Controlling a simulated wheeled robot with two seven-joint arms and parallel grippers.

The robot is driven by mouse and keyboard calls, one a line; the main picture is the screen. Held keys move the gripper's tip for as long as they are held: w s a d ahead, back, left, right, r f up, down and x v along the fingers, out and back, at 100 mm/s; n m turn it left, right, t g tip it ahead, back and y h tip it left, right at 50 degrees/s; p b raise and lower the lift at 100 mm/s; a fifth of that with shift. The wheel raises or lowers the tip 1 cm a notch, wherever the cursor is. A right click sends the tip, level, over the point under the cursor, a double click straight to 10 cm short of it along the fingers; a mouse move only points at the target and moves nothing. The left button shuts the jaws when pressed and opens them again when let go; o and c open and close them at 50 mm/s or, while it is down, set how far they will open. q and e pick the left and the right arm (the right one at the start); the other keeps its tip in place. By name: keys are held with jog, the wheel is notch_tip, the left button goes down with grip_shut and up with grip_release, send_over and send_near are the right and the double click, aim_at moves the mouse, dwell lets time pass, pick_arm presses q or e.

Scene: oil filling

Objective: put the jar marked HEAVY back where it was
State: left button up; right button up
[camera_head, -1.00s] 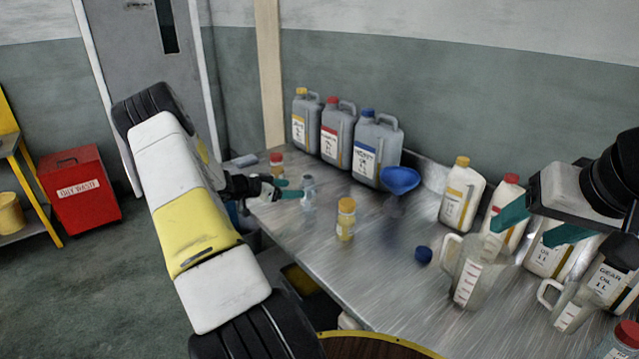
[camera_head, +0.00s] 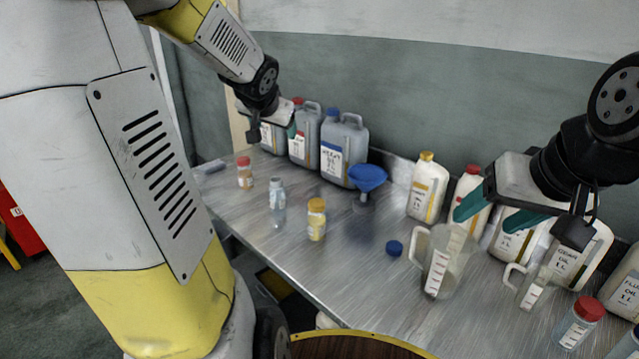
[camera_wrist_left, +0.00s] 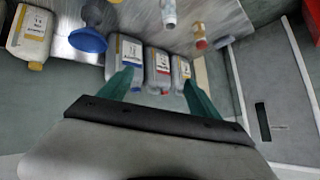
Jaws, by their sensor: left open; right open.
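Several small jars stand upright on the metal bench: a red-lidded one (camera_head: 244,174), a clear one with a pale top (camera_head: 277,205), a yellow-lidded one (camera_head: 316,220) and another red-lidded one (camera_head: 578,322) at the lower right. Their labels are too small to read, so I cannot tell which is marked HEAVY. My left gripper (camera_head: 275,125) is open and empty, in front of the grey jugs and above the bench. In the left wrist view its fingers (camera_wrist_left: 157,88) are apart, with the clear jar (camera_wrist_left: 169,14) beyond. My right gripper (camera_head: 485,218) is open above the large clear measuring jug (camera_head: 455,262).
Grey jugs line the wall, one with a blue cap (camera_head: 343,152). A blue funnel (camera_head: 367,178) stands beside them. White oil bottles (camera_head: 428,190) and a smaller measuring jug (camera_head: 532,290) crowd the right. A blue cap (camera_head: 394,248) lies on the bench. The front middle is clear.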

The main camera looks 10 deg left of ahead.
pick_arm(q)
jog(key=s+d+g+h, duration=0.1)
jog(key=s+d, duration=0.3)
jog(key=s, duration=0.3)
jog(key=s+d+f+g+h, duration=0.1)
jog(key=s+d+h, duration=0.1)
jog(key=s+d, duration=0.3)
jog(key=s+d+g+h, duration=0.1)
jog(key=s+d, duration=0.4)
jog(key=s, duration=0.6)
jog(key=shift+s+d+f+n, duration=0.25)
jog(key=shift+f+n, duration=0.05)
